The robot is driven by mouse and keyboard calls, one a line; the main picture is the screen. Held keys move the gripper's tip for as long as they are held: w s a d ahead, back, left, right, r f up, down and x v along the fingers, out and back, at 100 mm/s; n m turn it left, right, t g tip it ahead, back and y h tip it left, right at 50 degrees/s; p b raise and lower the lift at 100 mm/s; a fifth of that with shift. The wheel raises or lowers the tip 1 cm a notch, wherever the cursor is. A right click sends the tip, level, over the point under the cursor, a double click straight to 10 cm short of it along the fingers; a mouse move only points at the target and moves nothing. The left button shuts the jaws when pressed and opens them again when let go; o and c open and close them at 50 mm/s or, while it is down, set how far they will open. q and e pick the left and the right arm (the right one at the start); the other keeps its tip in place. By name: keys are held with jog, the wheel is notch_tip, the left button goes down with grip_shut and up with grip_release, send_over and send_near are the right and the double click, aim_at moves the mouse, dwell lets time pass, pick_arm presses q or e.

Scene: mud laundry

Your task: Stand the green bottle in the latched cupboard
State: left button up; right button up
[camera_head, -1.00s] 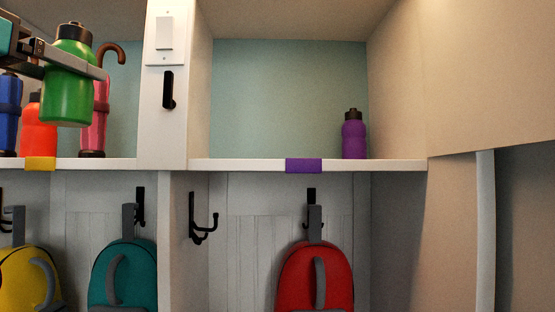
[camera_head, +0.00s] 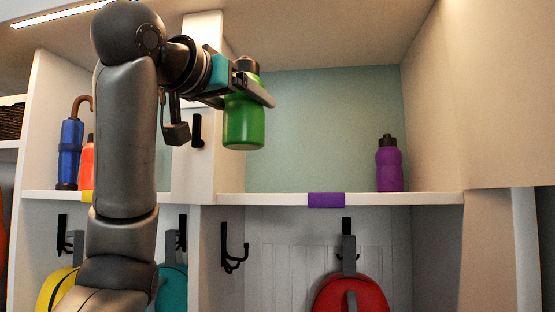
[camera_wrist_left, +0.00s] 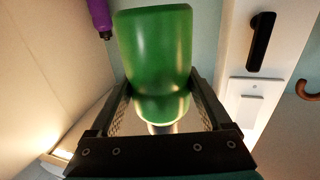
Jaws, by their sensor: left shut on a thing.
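The green bottle (camera_head: 243,118) is upright with a dark cap, held in the air in front of the right-hand cubby. My left gripper (camera_head: 247,94) is shut around its upper part. In the left wrist view the bottle (camera_wrist_left: 157,50) sits between both fingers (camera_wrist_left: 160,108). The right-hand cubby (camera_head: 320,112) is open-fronted, with a teal back and a purple tag on its shelf edge. No latch or door is clearly seen on it, so I cannot tell which cupboard is the latched one. My right gripper is not in view.
A purple bottle (camera_head: 389,165) stands at the right of the cubby shelf (camera_head: 260,199); the shelf left of it is clear. A white divider post (camera_head: 200,170) with a black handle-like fitting (camera_head: 197,130) is beside the held bottle.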

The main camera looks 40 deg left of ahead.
pick_arm(q)
jog(key=w+a+p, duration=0.4)
jog(key=w+a, duration=0.2)
jog(key=w, duration=0.6)
jog(key=shift+w+a+f+b, duration=0.15)
jog(key=shift+f+b, duration=0.15)
jog(key=shift+f, duration=0.8)
jog(key=shift+a+f+b, duration=0.15)
jog(key=shift+f+b, duration=0.2)
jog(key=shift+f, duration=0.7)
jog(key=shift+w+a+f+b, duration=0.15)
jog(key=shift+f+b, duration=0.15)
jog(key=shift+f, duration=0.8)
jog(key=shift+a+f, duration=0.1)
jog(key=shift+f, duration=0.1)
jog(key=shift+w, duration=0.1)
jog(key=shift+f, duration=0.2)
jog(key=o, duration=1.2)
